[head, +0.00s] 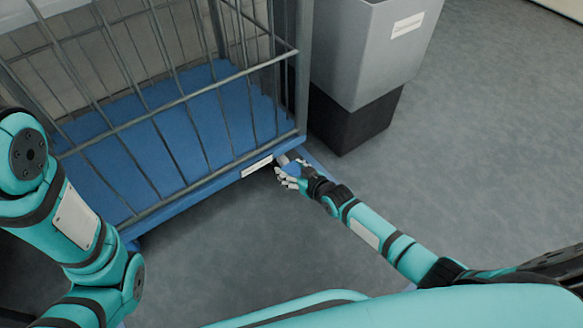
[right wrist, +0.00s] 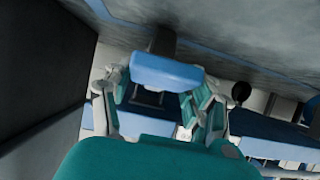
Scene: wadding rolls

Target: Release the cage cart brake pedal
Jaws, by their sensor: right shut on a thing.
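The cage cart (head: 200,190) stands at the upper left of the head view, with grey bars and a blue base. The brake pedal (right wrist: 167,72) is a blue block in the right wrist view, between the fingers of my right gripper (right wrist: 158,88). My right gripper (head: 288,172) is shut on the pedal at the cart's near right corner, low by the floor; the fingers partly hide the pedal in the head view. My left arm shows at the left of the head view, but its gripper is out of frame.
A grey bin (head: 365,55) on a black base (head: 352,118) stands just right of the cart's corner. A white label (head: 257,166) is on the cart's base edge. The grey floor (head: 480,130) to the right is clear.

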